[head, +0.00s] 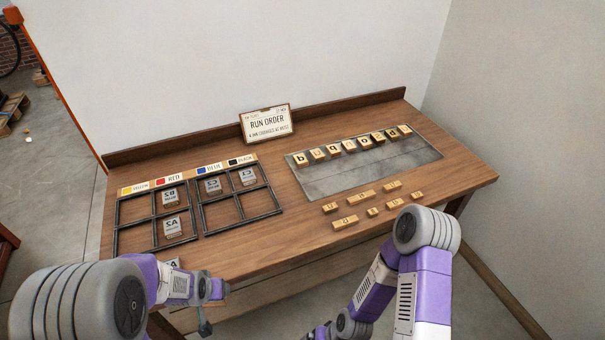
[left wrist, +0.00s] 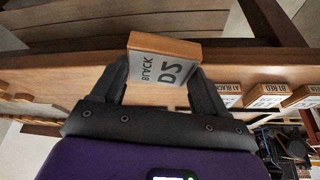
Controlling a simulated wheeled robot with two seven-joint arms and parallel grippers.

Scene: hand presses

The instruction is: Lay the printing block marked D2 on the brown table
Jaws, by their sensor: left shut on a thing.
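The printing block marked D2 (left wrist: 167,66) is a wooden block with a grey face reading BLACK and D2. In the left wrist view my left gripper (left wrist: 161,72) is shut on it, with one dark finger at each side. In the head view my left arm reaches the front left edge of the brown table (head: 290,240); the block cannot be made out there. My right arm comes in at the lower right, and its gripper is not clearly visible.
Black frames (head: 199,219) hold grey-faced blocks at the table's left. A grey plate (head: 370,170) carries a row of letter blocks, with loose letter blocks (head: 345,222) before it. A RUN ORDER sign (head: 267,123) stands behind. Bare wood lies between frames and plate.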

